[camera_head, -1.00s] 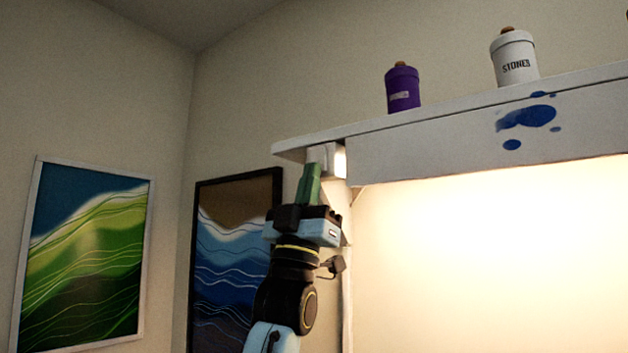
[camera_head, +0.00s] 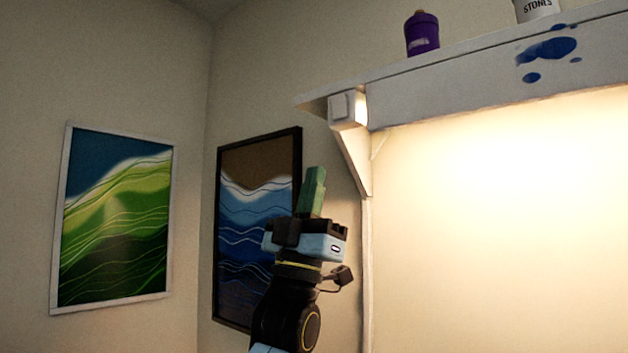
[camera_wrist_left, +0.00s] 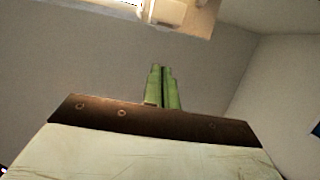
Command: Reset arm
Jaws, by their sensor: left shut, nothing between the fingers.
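My left gripper (camera_head: 313,188) points upward in the head view, with its green fingers together and nothing between them. It stands in front of the blue wave picture's right edge, below and apart from a white switch box (camera_head: 347,108) at the shelf's left end. In the left wrist view the two green fingers (camera_wrist_left: 162,88) lie side by side, shut and empty. The white box (camera_wrist_left: 168,12) shows beyond them at the top. My right gripper is in neither view.
A white shelf (camera_head: 455,85) with a lit underside runs to the right. A purple jar (camera_head: 422,34) and a white jar marked STONES (camera_head: 537,8) stand on it. A green landscape picture (camera_head: 115,215) and a blue wave picture (camera_head: 240,270) hang on the left walls.

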